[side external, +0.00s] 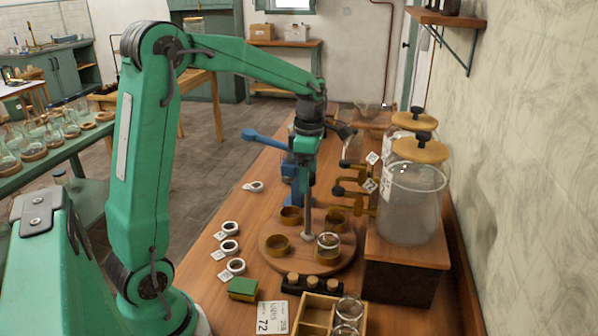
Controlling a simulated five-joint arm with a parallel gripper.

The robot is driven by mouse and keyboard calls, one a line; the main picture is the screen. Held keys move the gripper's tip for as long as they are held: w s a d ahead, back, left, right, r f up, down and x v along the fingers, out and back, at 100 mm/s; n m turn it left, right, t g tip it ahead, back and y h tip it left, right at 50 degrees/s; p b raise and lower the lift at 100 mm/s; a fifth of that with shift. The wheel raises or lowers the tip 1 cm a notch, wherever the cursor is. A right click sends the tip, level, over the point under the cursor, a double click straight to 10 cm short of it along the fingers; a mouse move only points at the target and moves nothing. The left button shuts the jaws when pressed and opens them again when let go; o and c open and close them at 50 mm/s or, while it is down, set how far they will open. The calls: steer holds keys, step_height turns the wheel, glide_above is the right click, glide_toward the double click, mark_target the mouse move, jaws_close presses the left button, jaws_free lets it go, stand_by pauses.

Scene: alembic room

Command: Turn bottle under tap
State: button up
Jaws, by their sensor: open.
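A round wooden turntable (300,263) stands on the bench with several brass-coloured ring holders on it. A small clear glass bottle (328,247) sits in the holder at its front right. The other holders look empty. Brass taps with dark knobs (340,191) stick out left from large lidded glass jars (412,203), toward the turntable's back right. My gripper (307,180) points down over the turntable's middle, left of the taps and apart from the bottle. It is open and seems to hold nothing. Its fingertips are hard to separate from the grey upright there.
A wooden crate (314,315) with glassware stands in front, beside a dark rack (303,284). A green sponge (243,289), tagged white rings (230,247) and a number card (272,317) lie left. A blue lever (265,137) stands behind. The wall bounds the right.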

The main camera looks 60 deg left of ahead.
steer(key=shift+w+a+r, duration=0.15)
steer(key=shift+w+r, duration=0.05)
steer(key=shift+r, duration=0.7)
steer(key=shift+o, duration=1.3)
steer(key=shift+r, duration=0.6)
steer(key=shift+s+r, duration=0.1)
steer(key=shift+r, duration=1.2)
steer(key=shift+f, duration=0.1)
steer(key=shift+s+d+r+m, duration=0.3)
steer(key=shift+s+d+m, duration=0.15)
steer(key=shift+d+m, duration=0.2)
steer(key=s+d+m+t, duration=0.2)
steer(key=s+d+m, duration=0.3)
steer(key=m, duration=0.8)
steer(key=s+d+m+t, duration=0.3)
steer(key=s+d+m, duration=0.3)
steer(key=s+m, duration=0.6)
steer(key=shift+f+m+t, duration=0.25)
steer(key=shift+m+t, duration=0.05)
steer(key=shift+m, duration=0.05)
